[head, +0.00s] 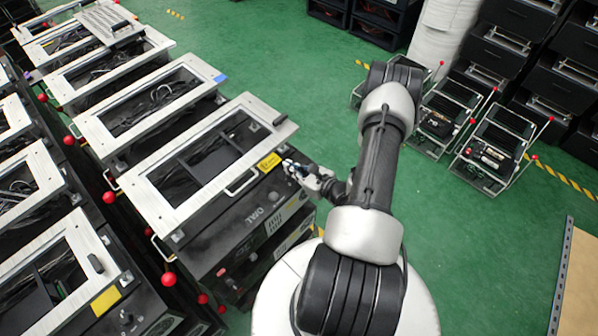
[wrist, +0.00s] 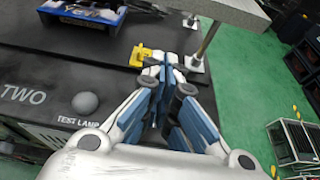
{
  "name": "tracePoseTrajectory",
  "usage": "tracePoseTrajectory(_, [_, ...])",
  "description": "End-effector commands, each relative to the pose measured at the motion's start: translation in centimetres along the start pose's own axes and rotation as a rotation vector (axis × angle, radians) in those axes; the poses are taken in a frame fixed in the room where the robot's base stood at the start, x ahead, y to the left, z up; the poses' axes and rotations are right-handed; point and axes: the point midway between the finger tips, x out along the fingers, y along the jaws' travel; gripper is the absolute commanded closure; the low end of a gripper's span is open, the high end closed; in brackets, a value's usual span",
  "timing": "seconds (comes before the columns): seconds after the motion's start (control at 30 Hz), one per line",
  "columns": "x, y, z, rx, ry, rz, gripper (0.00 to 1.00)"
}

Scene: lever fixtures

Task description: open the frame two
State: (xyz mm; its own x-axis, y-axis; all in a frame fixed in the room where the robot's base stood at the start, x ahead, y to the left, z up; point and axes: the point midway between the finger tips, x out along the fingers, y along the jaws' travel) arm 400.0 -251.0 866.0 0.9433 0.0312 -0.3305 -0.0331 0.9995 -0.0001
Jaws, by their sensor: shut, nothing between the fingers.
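The frame two is a silver rectangular frame (head: 225,112) on a black box (head: 225,240) marked TWO in the head view. In the wrist view, the frame's light grey edge (wrist: 235,9) shows at the top right, above the box top, with a thin metal rod under it. My gripper (head: 292,168) is shut and empty at the box's right end, close to the frame's near edge. In the wrist view its fingertips (wrist: 165,62) are together beside a small yellow piece (wrist: 146,56). Whether they touch it, I cannot tell.
Similar framed boxes stand close on the left, with red ball knobs (head: 168,279) between them. A grey round knob (wrist: 85,103) marked TEST LAMP is left of my fingers. Green floor (head: 320,90) is free behind. More racks (head: 497,145) stand at right.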

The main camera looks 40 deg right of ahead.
Motion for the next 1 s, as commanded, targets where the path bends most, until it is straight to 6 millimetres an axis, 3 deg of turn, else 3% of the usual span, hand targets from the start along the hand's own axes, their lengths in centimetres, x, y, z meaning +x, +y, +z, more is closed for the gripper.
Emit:
tracePoseTrajectory(0.2, [4.8, 0.2, -0.1, -0.003, -0.001, 0.005, 1.0])
tracePoseTrajectory(0.3, [3.9, -0.1, 1.8, -0.002, -0.002, 0.0, 1.0])
tracePoseTrajectory(0.5, [3.3, 0.0, 3.5, 0.0, -0.001, 0.0, 1.0])
tracePoseTrajectory(1.0, [3.1, -0.1, 4.0, 0.0, 0.005, 0.001, 1.0])
